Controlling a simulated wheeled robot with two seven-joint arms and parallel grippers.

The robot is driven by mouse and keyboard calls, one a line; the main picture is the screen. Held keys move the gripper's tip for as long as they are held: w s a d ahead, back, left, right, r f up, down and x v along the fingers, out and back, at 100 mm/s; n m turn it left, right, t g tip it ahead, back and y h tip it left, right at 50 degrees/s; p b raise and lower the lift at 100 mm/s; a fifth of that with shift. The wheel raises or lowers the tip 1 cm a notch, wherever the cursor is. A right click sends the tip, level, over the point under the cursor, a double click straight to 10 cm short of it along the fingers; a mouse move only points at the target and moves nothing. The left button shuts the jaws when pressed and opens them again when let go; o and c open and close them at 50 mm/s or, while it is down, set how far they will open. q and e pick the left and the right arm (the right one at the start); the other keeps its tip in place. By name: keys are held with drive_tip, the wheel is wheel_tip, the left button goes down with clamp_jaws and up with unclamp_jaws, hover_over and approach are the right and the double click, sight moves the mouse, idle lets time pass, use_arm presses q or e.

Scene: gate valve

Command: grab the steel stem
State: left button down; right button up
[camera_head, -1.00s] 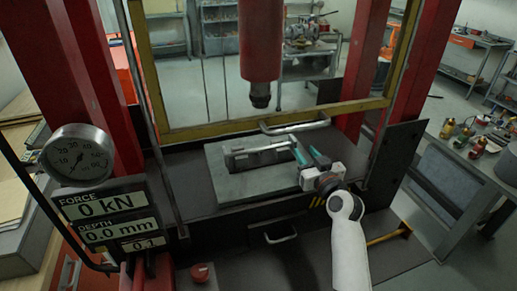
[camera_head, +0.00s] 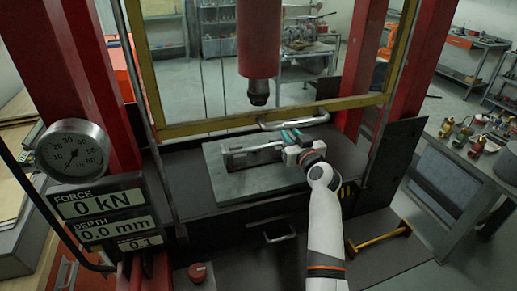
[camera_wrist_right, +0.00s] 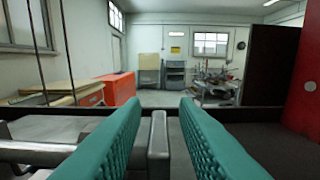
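A grey steel rod, which looks like the stem (camera_head: 257,148), lies level in a low holder on the grey plate (camera_head: 225,190) under the press ram. My right gripper (camera_head: 289,136) is at the right end of this holder, its teal fingers pointing away. In the right wrist view, the two teal fingers of that gripper (camera_wrist_right: 160,112) are apart, with a grey upright metal piece (camera_wrist_right: 158,145) between them and gaps on both sides. I cannot tell whether this piece belongs to the stem or the holder. Grey bars (camera_wrist_right: 35,152) run left of the fingers. My left gripper is not in view.
The red press ram (camera_head: 259,45) hangs above the plate. A yellow frame (camera_head: 200,128) with a metal handle (camera_head: 294,122) stands behind it. Red columns flank the space. A gauge (camera_head: 73,150) and readout panel are at left, and a yellow-handled tool (camera_head: 378,238) lies at front right.

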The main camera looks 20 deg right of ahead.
clamp_jaws()
drive_tip(key=shift+r, duration=0.25)
